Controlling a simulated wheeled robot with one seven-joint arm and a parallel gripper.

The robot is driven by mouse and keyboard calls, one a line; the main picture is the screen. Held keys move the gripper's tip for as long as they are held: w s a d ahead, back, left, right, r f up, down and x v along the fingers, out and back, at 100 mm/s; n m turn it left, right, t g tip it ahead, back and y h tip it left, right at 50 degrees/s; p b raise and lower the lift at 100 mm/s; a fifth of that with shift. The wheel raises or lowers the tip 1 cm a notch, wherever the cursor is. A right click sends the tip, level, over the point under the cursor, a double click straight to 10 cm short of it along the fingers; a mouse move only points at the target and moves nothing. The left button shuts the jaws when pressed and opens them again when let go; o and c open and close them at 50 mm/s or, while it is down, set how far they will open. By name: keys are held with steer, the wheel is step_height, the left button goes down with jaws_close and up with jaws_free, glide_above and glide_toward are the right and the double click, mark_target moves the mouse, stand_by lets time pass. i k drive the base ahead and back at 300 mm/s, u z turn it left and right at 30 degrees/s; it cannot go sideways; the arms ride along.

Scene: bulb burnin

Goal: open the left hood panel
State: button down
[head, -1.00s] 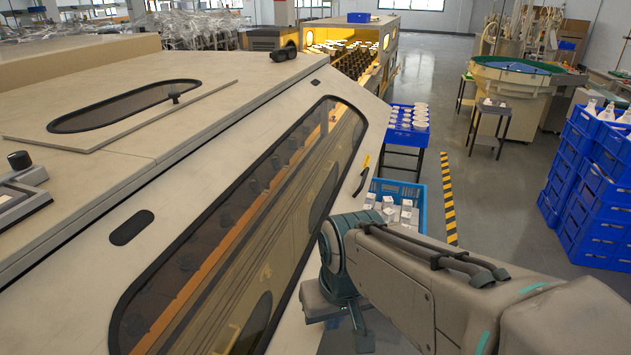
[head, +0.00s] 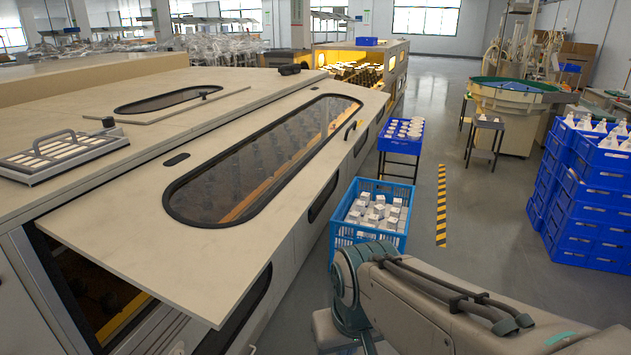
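The near hood panel (head: 110,225) is a large beige sheet with a long, dark-rimmed oval window (head: 275,155). It belongs to the beige machine on the left. It looks raised: its near corner juts out past the machine, and a dark gap with an amber interior (head: 95,295) shows below its near end. A small black handle (head: 350,130) sits by its far right edge. Whether this is the left panel I cannot tell for certain. My grey arm crosses the lower right, apart from the panel in the picture. My gripper is out of view.
A blue crate of white boxes (head: 365,240) stands on the floor right of the machine. Behind it is a blue-topped stand with white parts (head: 388,140). Stacked blue crates (head: 590,215) stand at far right. Grey floor around the yellow-black stripe (head: 441,210) is clear.

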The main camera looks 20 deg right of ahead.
mark_target(128, 226)
steer(key=z, duration=0.65)
steer(key=i, duration=1.4)
steer(key=u, duration=0.65)
